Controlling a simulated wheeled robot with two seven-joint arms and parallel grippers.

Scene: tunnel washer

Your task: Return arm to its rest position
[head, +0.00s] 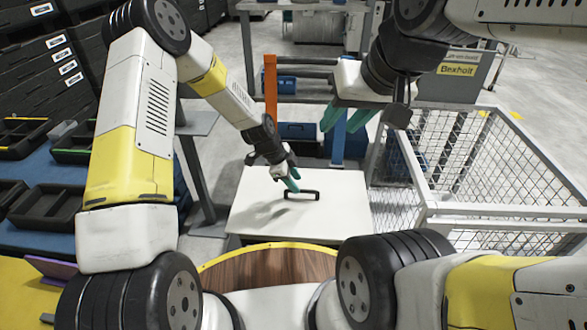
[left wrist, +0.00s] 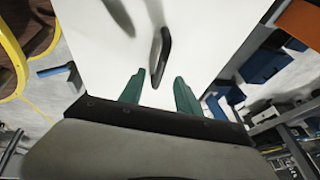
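My left arm reaches in from the left, and its left gripper (head: 290,185) is low over a white flat-topped surface (head: 255,215). A black bar-shaped handle (head: 302,194) is on that surface, right beside the fingertips. In the left wrist view the two green fingers (left wrist: 159,78) are apart, with nothing clamped between them. The handle (left wrist: 163,45) lies ahead of them, its near end between the tips in the picture; I cannot tell whether they touch. My right gripper (head: 344,120) hangs at the upper right, its green fingers apart and empty.
A wire mesh cage cart (head: 480,165) stands right of the white surface. Black trays (head: 45,207) lie on a blue table at left, with dark stacked crates (head: 35,60) behind. An orange post (head: 270,85) and blue bins (head: 297,131) stand behind the white surface.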

